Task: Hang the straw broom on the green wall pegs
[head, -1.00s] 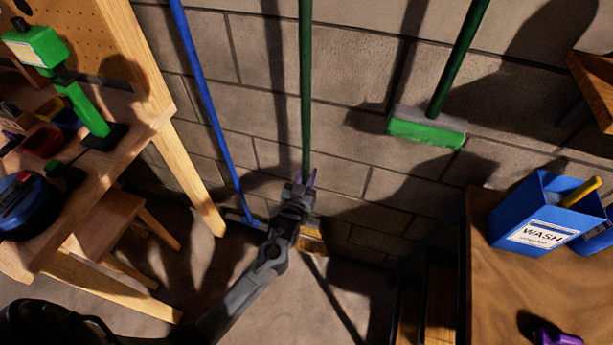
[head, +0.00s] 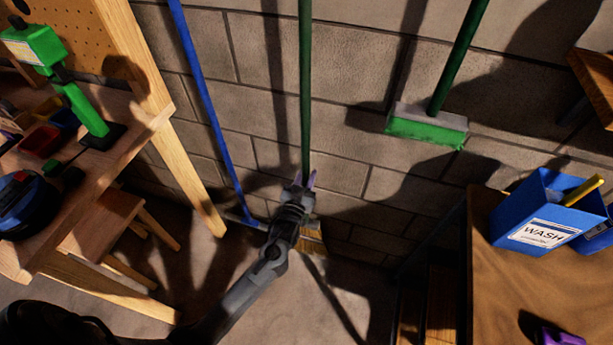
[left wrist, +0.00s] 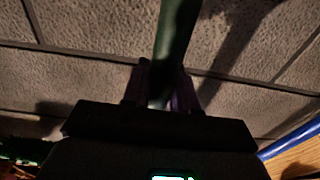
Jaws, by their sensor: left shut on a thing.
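The straw broom has a long dark green handle (head: 305,80) that stands nearly upright in front of the block wall in the head view. Its straw bristles (head: 312,239) show low by the floor, partly hidden behind my left arm. My left gripper (head: 304,181) is shut on the handle a little above the bristles. In the left wrist view the green handle (left wrist: 174,45) runs up from between the two purple fingers. The handle's top is out of frame. No green wall pegs can be made out. My right gripper is not in view.
A blue pole (head: 204,95) leans left of the broom. A green-bristled brush (head: 427,128) hangs against the wall to the right. A wooden workbench (head: 125,145) stands at left with a stool. At right is a wooden table (head: 490,290) with a blue WASH bin (head: 535,215).

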